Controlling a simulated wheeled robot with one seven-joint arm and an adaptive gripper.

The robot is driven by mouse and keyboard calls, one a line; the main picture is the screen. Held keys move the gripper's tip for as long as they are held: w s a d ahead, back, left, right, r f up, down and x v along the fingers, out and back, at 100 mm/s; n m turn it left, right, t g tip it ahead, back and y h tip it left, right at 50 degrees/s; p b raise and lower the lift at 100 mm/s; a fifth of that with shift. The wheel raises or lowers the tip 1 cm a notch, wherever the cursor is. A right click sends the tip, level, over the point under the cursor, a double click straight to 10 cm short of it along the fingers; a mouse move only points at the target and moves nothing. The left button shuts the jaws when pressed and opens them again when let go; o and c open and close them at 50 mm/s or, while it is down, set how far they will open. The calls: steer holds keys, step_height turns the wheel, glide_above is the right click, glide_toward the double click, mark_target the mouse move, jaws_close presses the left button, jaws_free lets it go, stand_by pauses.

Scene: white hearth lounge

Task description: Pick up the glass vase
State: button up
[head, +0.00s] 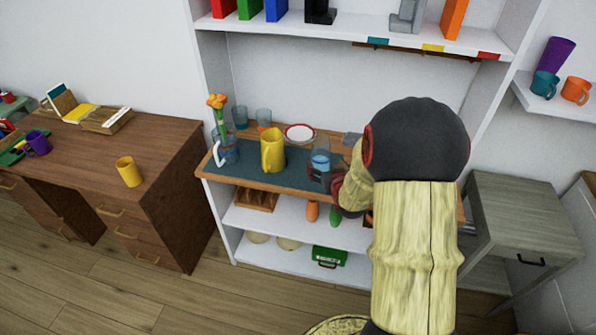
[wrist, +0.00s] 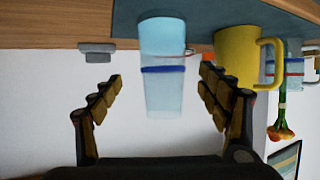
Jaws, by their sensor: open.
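A tall clear glass vessel with a blue band, which looks like the glass vase (head: 320,160), stands upright on the dark mat of the shelf counter. In the wrist view, where the scene is upside down, the vase (wrist: 164,95) shows in the middle, pale blue towards its base. My gripper (wrist: 160,76) is open, with one finger on each side of the vase in that picture. I see no finger touching it. In the head view my gripper (head: 338,184) is close to the right of the vase, and my arm partly hides it.
A yellow mug (head: 272,152) stands left of the vase; it also shows in the wrist view (wrist: 238,58). Orange flowers (head: 217,102) rise near a white-handled mug farther left. Two blue glasses (head: 240,117) and a red-rimmed plate (head: 299,133) are behind. An upper shelf (head: 340,30) overhangs.

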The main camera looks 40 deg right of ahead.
mark_target(322, 163)
steer(key=shift+w+f, duration=0.15)
steer(key=shift+f, duration=0.15)
steer(key=shift+w+d+f, duration=0.15)
steer(key=shift+w, duration=0.15)
steer(key=b+x, duration=0.3)
steer(key=x, duration=0.3)
steer(key=shift+w+f, duration=0.1)
steer(key=shift+f, duration=0.05)
steer(key=shift+w, duration=0.35)
steer(key=shift+c, duration=1)
steer(key=c, duration=1.5)
steer(key=shift+c, duration=0.4)
steer(key=shift+r, duration=0.2)
